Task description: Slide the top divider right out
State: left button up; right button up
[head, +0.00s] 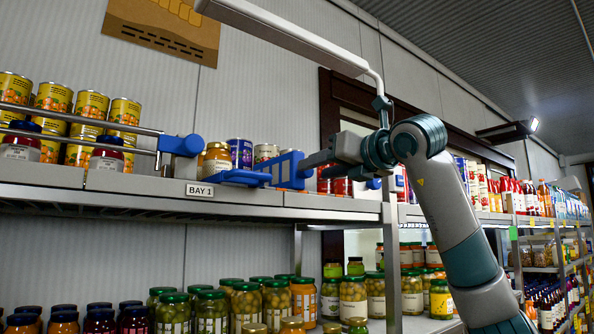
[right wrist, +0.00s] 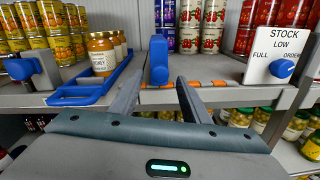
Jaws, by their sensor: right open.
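My right gripper (head: 312,160) reaches in from the right to the front of the upper shelf. In the right wrist view its fingers (right wrist: 160,80) are apart and open. A blue upright handle (right wrist: 158,58), apparently a divider's front end, stands in line with the gap between the fingertips. In the head view this blue part (head: 290,166) is partly covered by the fingers. I cannot tell whether they touch it. To the left, another blue end block (head: 182,145) sits on metal rails. A blue frame (right wrist: 75,97) surrounds the honey jars. My left gripper is out of view.
A metal shelf (head: 130,192) labelled BAY 1 (head: 199,190) holds yellow cans (head: 92,104), honey jars (right wrist: 101,52) and other cans. A stock sign (right wrist: 283,52) with a blue knob stands at the right in the wrist view. Jars (head: 245,304) crowd the lower shelf.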

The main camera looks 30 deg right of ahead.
aim_at(297, 190)
jog(key=w+p, duration=0.1)
jog(key=w, duration=0.3)
jog(key=w+p, duration=0.2)
jog(key=w, duration=0.3)
jog(key=shift+a, duration=0.2)
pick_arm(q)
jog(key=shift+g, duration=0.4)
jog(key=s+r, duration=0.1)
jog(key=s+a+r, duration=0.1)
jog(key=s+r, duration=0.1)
pick_arm(e)
jog(key=shift+c, duration=0.6)
